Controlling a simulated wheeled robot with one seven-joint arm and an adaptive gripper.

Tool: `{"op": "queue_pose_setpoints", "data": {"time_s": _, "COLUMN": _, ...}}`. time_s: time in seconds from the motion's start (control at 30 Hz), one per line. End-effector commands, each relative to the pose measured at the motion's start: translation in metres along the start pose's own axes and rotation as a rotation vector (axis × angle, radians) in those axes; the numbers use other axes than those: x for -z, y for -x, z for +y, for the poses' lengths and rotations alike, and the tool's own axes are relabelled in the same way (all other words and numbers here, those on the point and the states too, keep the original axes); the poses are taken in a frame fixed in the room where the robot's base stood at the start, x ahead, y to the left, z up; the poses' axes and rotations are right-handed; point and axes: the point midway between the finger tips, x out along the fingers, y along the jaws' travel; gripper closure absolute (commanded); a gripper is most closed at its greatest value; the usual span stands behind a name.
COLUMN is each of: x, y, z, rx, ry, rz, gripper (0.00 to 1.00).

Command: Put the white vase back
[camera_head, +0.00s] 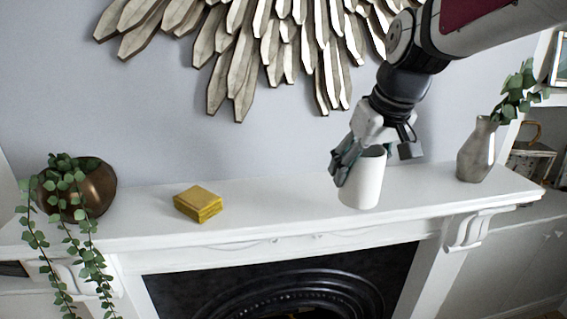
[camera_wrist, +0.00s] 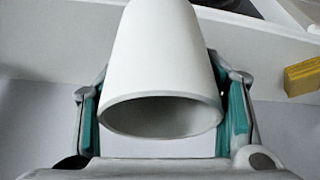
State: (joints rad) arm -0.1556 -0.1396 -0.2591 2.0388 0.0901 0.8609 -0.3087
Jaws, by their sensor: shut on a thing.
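The white vase (camera_head: 364,182) is a plain, open-topped cylinder. In the head view it is upright or nearly so, at the mantel's (camera_head: 285,200) front part, right of the middle. I cannot tell whether its base touches the mantel or is just above it. My gripper (camera_head: 358,166) is shut on the vase, with a finger showing at its left side. In the wrist view the vase (camera_wrist: 165,70) fills the middle, its open rim toward the camera, between the two teal-padded fingers of my gripper (camera_wrist: 166,110).
A yellow block-like stack (camera_head: 198,204) lies left of the vase; it also shows in the wrist view (camera_wrist: 303,76). A bronze pot (camera_head: 92,192) with a trailing plant stands at far left. A grey vase (camera_head: 477,150) with leaves stands right. A metallic wall decoration (camera_head: 255,45) hangs above.

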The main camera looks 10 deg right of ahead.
Motion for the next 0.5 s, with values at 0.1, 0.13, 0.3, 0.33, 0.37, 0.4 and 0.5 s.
{"op": "queue_pose_setpoints", "data": {"time_s": 0.1, "x": 0.024, "y": -0.012, "z": -0.006, "rx": 0.000, "ry": 0.002, "rz": 0.000, "gripper": 0.77}}
{"op": "queue_pose_setpoints", "data": {"time_s": 0.13, "x": 0.030, "y": -0.015, "z": -0.007, "rx": 0.000, "ry": 0.002, "rz": 0.000, "gripper": 0.77}}
{"op": "queue_pose_setpoints", "data": {"time_s": 0.3, "x": 0.060, "y": -0.032, "z": -0.013, "rx": -0.001, "ry": 0.001, "rz": 0.000, "gripper": 0.77}}
{"op": "queue_pose_setpoints", "data": {"time_s": 0.33, "x": 0.064, "y": -0.034, "z": -0.014, "rx": -0.001, "ry": 0.001, "rz": 0.000, "gripper": 0.77}}
{"op": "queue_pose_setpoints", "data": {"time_s": 0.37, "x": 0.068, "y": -0.036, "z": -0.015, "rx": 0.000, "ry": 0.000, "rz": 0.000, "gripper": 0.77}}
{"op": "queue_pose_setpoints", "data": {"time_s": 0.4, "x": 0.073, "y": -0.038, "z": -0.016, "rx": -0.001, "ry": -0.001, "rz": 0.001, "gripper": 0.77}}
{"op": "queue_pose_setpoints", "data": {"time_s": 0.5, "x": 0.080, "y": -0.041, "z": -0.017, "rx": -0.001, "ry": -0.001, "rz": 0.002, "gripper": 0.77}}
